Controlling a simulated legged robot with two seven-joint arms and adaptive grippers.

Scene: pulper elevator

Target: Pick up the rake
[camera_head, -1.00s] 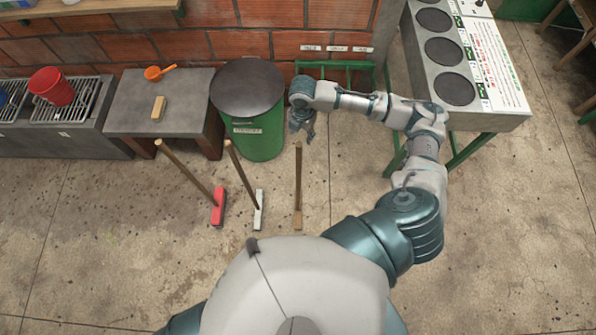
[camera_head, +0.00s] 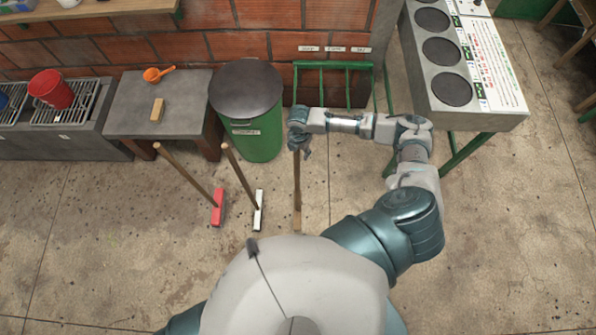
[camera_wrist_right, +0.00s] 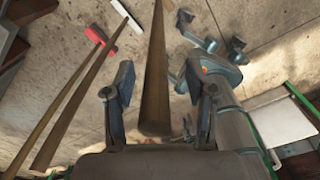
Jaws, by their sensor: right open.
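The tool under my right gripper, apparently the rake (camera_head: 297,190), has a long wooden handle and a small tan head on the floor. It stands nearly upright. My right gripper (camera_head: 301,151) is at the top of this handle. In the right wrist view, the handle (camera_wrist_right: 155,75) comes up between the two spread fingers of the gripper (camera_wrist_right: 160,88), with a gap on both sides. The gripper is open and not closed on it. My left gripper is not in view.
A red-headed broom (camera_head: 217,208) and a white-headed tool (camera_head: 258,212) stand to the left. A green bin (camera_head: 257,138) with a dark lid is just behind them. A green rack (camera_head: 335,85) is at the wall, and a grey counter (camera_head: 470,112) is at the right.

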